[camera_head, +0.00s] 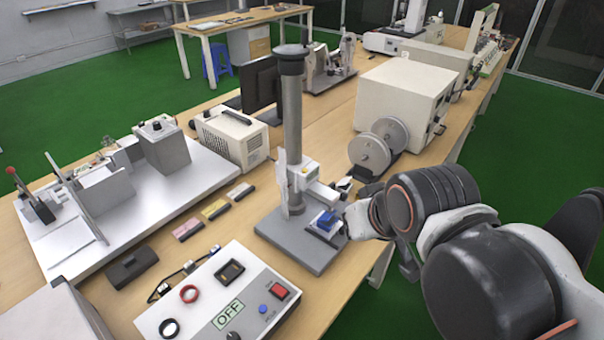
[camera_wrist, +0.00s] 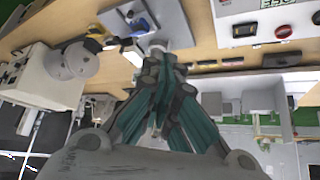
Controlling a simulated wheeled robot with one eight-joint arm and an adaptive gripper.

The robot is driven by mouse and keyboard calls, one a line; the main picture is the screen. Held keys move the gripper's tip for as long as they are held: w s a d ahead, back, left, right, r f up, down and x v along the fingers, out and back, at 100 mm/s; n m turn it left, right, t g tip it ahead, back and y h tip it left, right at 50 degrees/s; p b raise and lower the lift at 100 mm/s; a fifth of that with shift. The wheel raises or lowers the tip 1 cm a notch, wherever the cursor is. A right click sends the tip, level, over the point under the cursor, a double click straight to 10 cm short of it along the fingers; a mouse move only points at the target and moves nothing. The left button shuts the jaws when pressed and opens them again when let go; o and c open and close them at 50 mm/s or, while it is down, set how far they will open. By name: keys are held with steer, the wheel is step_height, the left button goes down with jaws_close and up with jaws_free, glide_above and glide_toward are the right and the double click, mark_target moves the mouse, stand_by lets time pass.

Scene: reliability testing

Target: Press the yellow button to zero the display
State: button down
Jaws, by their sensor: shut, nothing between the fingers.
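The test stand has a dark grey column (camera_head: 292,130) on a grey base plate (camera_head: 290,245), with a blue block (camera_head: 326,221) on the plate. A white unit (camera_head: 305,175) is fixed to the column, with a small yellowish spot on it. I cannot make out the button or display clearly. In the wrist view, a small yellow part (camera_wrist: 97,33) shows left of the blue block (camera_wrist: 140,25). My gripper (camera_wrist: 160,70) is shut and empty, its fingertips close to the stand. In the head view my arm's end is right of the stand, and the fingers are mostly hidden.
A control box (camera_head: 215,300) with an OFF display stands in front of the stand. A white fixture plate (camera_head: 70,255) lies at left. A white cabinet (camera_head: 405,100) and grey spool (camera_head: 378,148) stand behind my arm. Small coloured blocks (camera_head: 214,209) lie left of the stand.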

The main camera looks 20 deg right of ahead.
steer(key=w+r+m+t+y+p, duration=0.1)
steer(key=w+r+m+p, duration=0.15)
steer(key=w, duration=0.65)
steer(key=w+r+m+p, duration=0.1)
steer(key=w+r+p, duration=0.2)
steer(key=w, duration=0.5)
steer(key=m+t+y+p, duration=0.1)
steer(key=m+p, duration=0.2)
steer(key=p, duration=0.1)
glide_above(305, 170)
step_height(305, 170, down, 5)
steer(key=shift+w+d+f, duration=0.2)
steer(key=shift+d+f, duration=0.1)
steer(key=shift+d, duration=0.15)
steer(key=shift+f, duration=0.1)
step_height(305, 170, down, 9)
steer(key=b, duration=0.6)
steer(key=shift+r, duration=0.2)
